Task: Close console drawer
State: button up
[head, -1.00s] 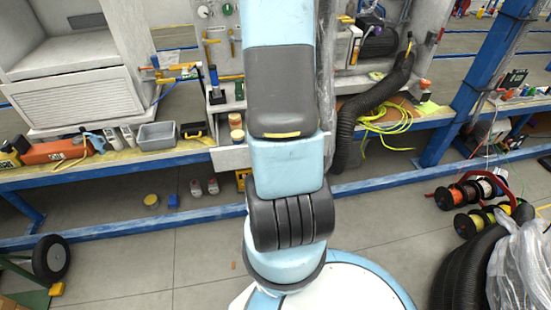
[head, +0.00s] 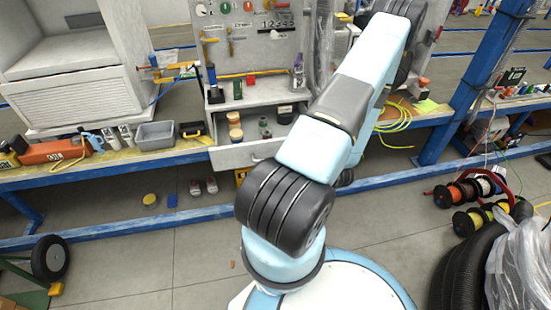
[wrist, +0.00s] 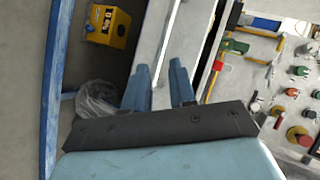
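The console drawer (head: 246,155) is a light grey drawer pulled out from the bench front, below the console panel. Its open inside shows several small jars, cups and a dark item, and my arm covers its right end. My gripper is not clearly seen in the head view. In the wrist view my gripper (wrist: 160,67) has two blue fingers standing apart with a gap between them. A light grey bar-like surface (wrist: 160,35) runs behind and between the fingers. I cannot tell whether they touch it or whether it is the drawer.
The console panel (head: 240,45) with buttons and hanging tools stands behind the drawer, and its buttons (wrist: 300,72) show at right in the wrist view. A yellow box (wrist: 108,25) lies at upper left there. A grey bin (head: 156,135) stands left on the bench. Cable reels (head: 470,190) lie at right.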

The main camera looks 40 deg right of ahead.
jog(key=s+a+f+m+t+h, duration=0.2)
jog(key=s+a+m+t, duration=0.1)
jog(key=s+m, duration=0.15)
jog(key=shift+m, duration=0.35)
jog(key=x, duration=1.4)
jog(key=shift+w+a+r, duration=0.1)
jog(key=shift+w+r, duration=0.05)
jog(key=shift+r, duration=0.1)
jog(key=shift+c, duration=0.4)
grip_shut()
